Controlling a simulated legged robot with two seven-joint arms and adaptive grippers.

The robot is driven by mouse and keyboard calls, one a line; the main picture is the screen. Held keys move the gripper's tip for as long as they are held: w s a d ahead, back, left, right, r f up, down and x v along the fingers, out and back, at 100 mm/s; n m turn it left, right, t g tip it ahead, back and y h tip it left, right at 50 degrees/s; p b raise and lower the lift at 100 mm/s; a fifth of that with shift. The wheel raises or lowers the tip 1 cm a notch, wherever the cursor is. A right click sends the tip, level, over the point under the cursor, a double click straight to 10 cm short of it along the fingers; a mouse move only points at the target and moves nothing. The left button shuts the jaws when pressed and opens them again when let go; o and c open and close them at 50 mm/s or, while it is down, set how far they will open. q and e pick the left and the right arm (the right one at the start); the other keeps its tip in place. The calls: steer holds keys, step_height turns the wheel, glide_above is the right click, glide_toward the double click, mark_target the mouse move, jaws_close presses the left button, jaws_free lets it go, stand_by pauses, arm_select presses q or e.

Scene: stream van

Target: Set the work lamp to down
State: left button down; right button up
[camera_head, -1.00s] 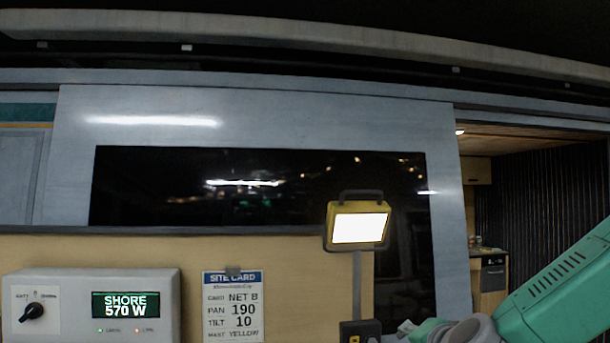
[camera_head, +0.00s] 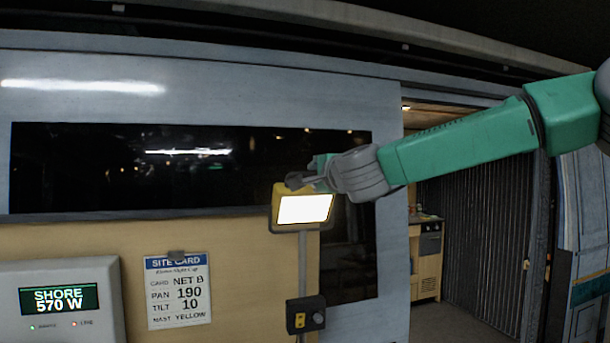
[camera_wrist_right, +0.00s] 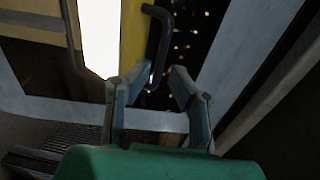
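The work lamp (camera_head: 304,209) has a yellow frame and a bright lit panel that faces me, on a thin grey post (camera_head: 302,265). My right gripper (camera_head: 305,179) is at the top edge of the lamp and hides most of its dark handle. In the right wrist view, the lamp's lit panel (camera_wrist_right: 98,35) and yellow side are at the upper left. The dark handle (camera_wrist_right: 155,45) reaches down toward the gap between the fingers of my right gripper (camera_wrist_right: 160,78). These fingers are apart; contact with the handle cannot be told. My left gripper is out of view.
A black box with a yellow switch plate (camera_head: 305,315) sits low on the post. A site card (camera_head: 178,290) and a power panel (camera_head: 58,300) are to the left. A dark window (camera_head: 130,165) is behind the lamp. A doorway (camera_head: 450,250) opens at right.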

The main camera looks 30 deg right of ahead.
mark_target(309, 175)
steer(key=x, duration=0.2)
steer(key=p+x, duration=0.1)
steer(key=x, duration=0.2)
steer(key=shift+w+d, duration=0.3)
steer(key=shift+d, duration=0.2)
steer(key=shift+w+a, duration=0.1)
steer(key=shift+a, duration=0.1)
